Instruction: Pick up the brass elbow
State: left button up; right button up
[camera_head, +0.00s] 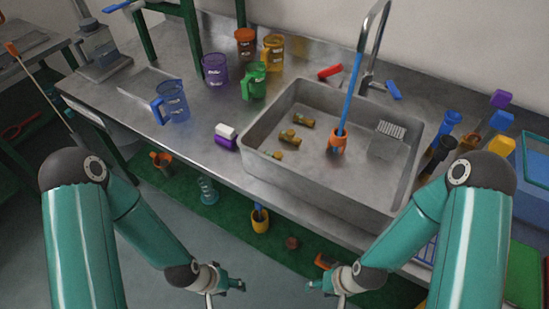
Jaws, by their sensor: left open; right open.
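Several small brass fittings lie in the left part of the grey sink (265,150): one (303,120) towards the back, one (289,137) in the middle, and one (273,154) near the front wall. They are too small to tell surely which is the brass elbow. My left gripper (236,285) is open and empty at the bottom of the picture, in front of the bench and below the sink. My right gripper (314,284) is open and empty to its right, also apart from the sink and fittings.
A blue-handled tool (348,95) with an orange end stands in the sink under the tap (367,50). A grey rack (388,140) is at the sink's right. Coloured beakers, including a blue one (173,101), stand left.

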aim_at(278, 156)
jog(key=u, duration=1.3)
jog(key=i, duration=0.15)
jog(key=z, duration=2.9)
jog(key=k, duration=1.3)
jog(key=u, duration=1.25)
jog(key=i, duration=1)
jog(key=z, duration=0.1)
